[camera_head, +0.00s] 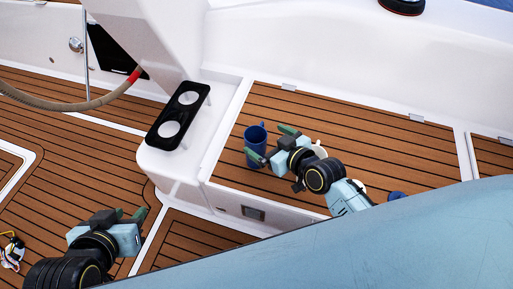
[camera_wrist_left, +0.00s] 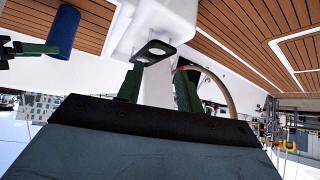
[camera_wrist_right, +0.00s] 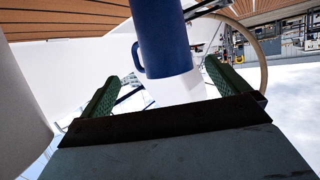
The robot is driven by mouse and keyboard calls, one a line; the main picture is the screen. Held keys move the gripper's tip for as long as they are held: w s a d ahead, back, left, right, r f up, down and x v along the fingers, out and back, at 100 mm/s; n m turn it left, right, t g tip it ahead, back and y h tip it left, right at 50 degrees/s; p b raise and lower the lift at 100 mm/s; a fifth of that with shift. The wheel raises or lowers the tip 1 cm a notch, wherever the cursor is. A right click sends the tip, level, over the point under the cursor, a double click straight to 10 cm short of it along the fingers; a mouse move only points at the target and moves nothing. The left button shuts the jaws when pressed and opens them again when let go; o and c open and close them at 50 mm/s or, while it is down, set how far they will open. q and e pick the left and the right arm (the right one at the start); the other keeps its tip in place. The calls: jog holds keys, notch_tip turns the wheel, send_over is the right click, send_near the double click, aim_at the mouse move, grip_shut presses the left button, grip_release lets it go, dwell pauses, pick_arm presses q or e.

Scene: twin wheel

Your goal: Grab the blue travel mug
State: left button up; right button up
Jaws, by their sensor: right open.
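The blue travel mug (camera_head: 255,149) stands upright on the slatted wooden seat, near its left end. My right gripper (camera_head: 270,144) is open beside it, with its green fingers pointing toward the mug. In the right wrist view the mug (camera_wrist_right: 165,38) and its handle show ahead, roughly between the spread fingers; contact is not visible. The mug (camera_wrist_left: 63,31) also shows at the upper left of the left wrist view. My left gripper (camera_head: 131,214) is open and empty over the lower deck at the left, its fingers apart in its wrist view (camera_wrist_left: 158,88).
A black two-hole holder (camera_head: 157,136) is on the white console left of the seat. A white object (camera_head: 319,149), partly hidden, stands behind my right gripper. A blue item (camera_head: 396,196) shows at the lower right. The seat's upper right is clear.

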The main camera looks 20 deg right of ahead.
aim_at(258, 134)
jog(key=shift+w+f, duration=0.1)
jog(key=shift+w, duration=0.05)
jog(key=shift+b+x, duration=0.85)
jog(key=shift+x, duration=0.25)
jog(key=b+x, duration=0.1)
jog(key=x, duration=0.1)
jog(key=shift+w+f, duration=0.2)
jog(key=shift+w, duration=0.15)
jog(key=c, duration=1.4)
pick_arm(q)
jog(key=w+d+r+t+h, duration=0.3)
jog(key=w+r+t, duration=0.3)
jog(key=r, duration=0.5)
jog(key=d+t, duration=0.1)
jog(key=t, duration=0.1)
jog(key=shift+t, duration=0.3)
jog(key=shift+w, duration=0.1)
